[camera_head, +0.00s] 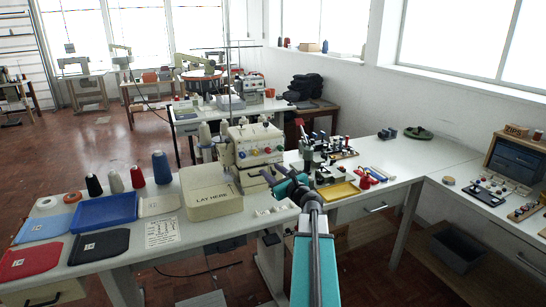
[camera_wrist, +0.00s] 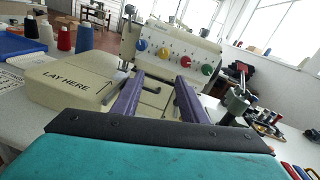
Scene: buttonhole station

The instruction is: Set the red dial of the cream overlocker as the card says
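The cream overlocker (camera_head: 256,138) stands on the white table, left of the head view's middle.
A cream box marked LAY HERE (camera_head: 212,194) stands left of my gripper. A blue tray (camera_head: 105,212), thread cones and coloured mats lie farther left. A stand with a red lever (camera_head: 303,136) and a yellow tray (camera_head: 338,193) are at right.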

